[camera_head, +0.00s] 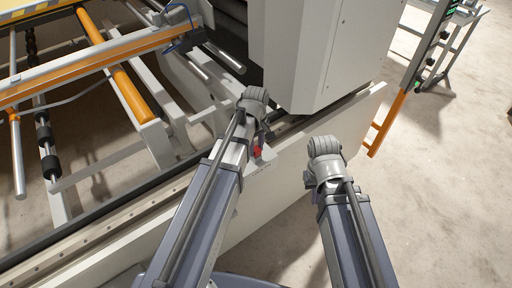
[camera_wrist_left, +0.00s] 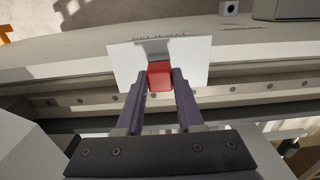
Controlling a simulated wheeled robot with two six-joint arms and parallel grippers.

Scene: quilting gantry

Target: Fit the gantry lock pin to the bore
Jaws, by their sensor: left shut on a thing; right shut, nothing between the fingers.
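A red block-like grip (camera_wrist_left: 159,72), apparently the lock pin's head, sits between the dark purple fingers of my left gripper (camera_wrist_left: 160,84). The fingers are shut on it. In the head view the red piece (camera_head: 257,152) shows beside my left wrist, in front of the gantry rail. A white plate (camera_wrist_left: 191,56) with small lettering lies just beyond the red piece; I cannot tell whether they touch. The pin's shaft and the bore are hidden. My right gripper (camera_head: 314,194) is mostly covered by its own wrist, shut and empty, off the long white panel's right side.
The long white side panel (camera_head: 300,165) and rail (camera_head: 130,205) run diagonally past both arms. A large grey machine housing (camera_head: 315,50) stands just beyond them. Orange rollers and bars (camera_head: 130,95) fill the left. An orange-footed stand (camera_head: 387,125) is right; open floor lies at lower right.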

